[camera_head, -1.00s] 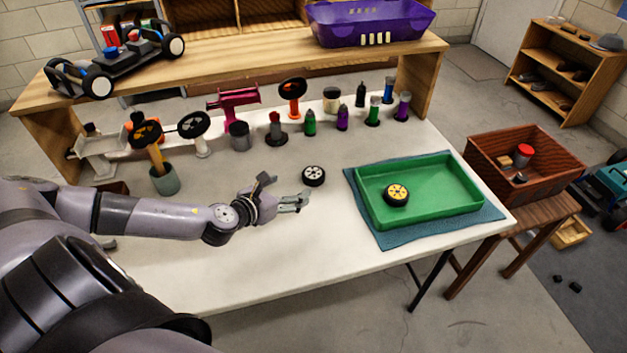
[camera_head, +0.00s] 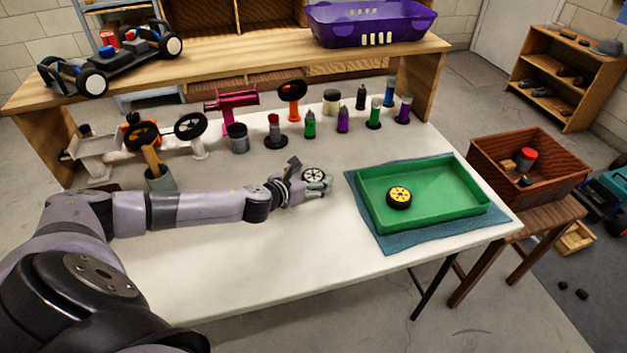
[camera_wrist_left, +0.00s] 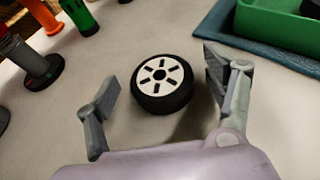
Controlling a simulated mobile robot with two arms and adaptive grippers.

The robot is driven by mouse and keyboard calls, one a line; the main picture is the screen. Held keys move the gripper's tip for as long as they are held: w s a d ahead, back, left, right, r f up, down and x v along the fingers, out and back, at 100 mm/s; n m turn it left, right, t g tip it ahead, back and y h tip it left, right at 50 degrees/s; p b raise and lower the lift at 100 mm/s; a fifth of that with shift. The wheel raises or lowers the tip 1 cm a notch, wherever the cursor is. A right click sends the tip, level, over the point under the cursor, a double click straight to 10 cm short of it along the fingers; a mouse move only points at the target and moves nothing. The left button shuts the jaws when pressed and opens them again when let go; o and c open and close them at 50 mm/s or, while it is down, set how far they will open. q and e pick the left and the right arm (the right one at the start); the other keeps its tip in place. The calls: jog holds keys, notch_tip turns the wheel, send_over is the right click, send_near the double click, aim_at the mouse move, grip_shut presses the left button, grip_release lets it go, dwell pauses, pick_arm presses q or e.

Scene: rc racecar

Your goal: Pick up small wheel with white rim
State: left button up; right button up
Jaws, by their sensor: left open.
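The small wheel with a white rim (camera_head: 313,175) lies flat on the white table, its rim facing up. In the left wrist view the wheel (camera_wrist_left: 161,84) sits between and slightly beyond the fingertips, closer to the right finger. My left gripper (camera_head: 308,178) is open around the near side of the wheel; in the left wrist view the gripper (camera_wrist_left: 160,88) has its fingers spread and holds nothing. In the head view the fingers partly hide the wheel. My right gripper is not in view.
A green tray (camera_head: 448,214) holding a yellow-rimmed wheel (camera_head: 399,197) rests on a blue mat (camera_head: 408,246) to the right. Several bottles and tools stand behind, including a green bottle (camera_head: 310,126). The table's front area is clear.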

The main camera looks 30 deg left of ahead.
pick_arm(q)
jog(key=c, duration=1.2)
jog(key=shift+r, duration=0.1)
